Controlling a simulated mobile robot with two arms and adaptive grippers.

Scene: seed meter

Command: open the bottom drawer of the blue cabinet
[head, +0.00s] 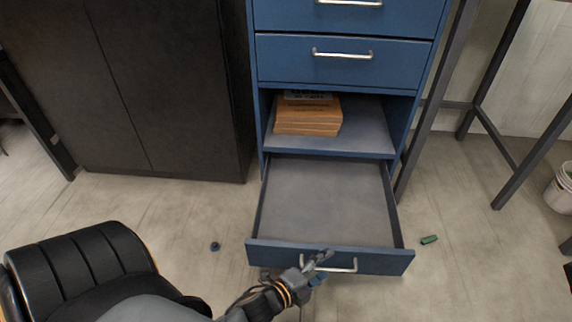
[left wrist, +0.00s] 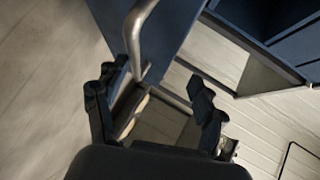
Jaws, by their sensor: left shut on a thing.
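The blue cabinet (head: 345,60) stands at the centre of the head view. Its bottom drawer (head: 400,262) is pulled far out toward me, and its grey inside is empty. The drawer's front carries a silver bar handle (head: 345,269). My left gripper (head: 316,264) is shut on this handle near its left end. In the left wrist view, the handle (left wrist: 148,40) runs down between the two fingers of the left gripper (left wrist: 155,105). My right gripper is not in view.
Orange-brown boxes (head: 308,118) lie in the open shelf above the drawer. A dark cupboard (head: 130,90) stands left of the cabinet. A green piece (head: 429,240) and a small dark blue ring (head: 215,246) lie on the floor. A bucket (head: 561,190) stands far right.

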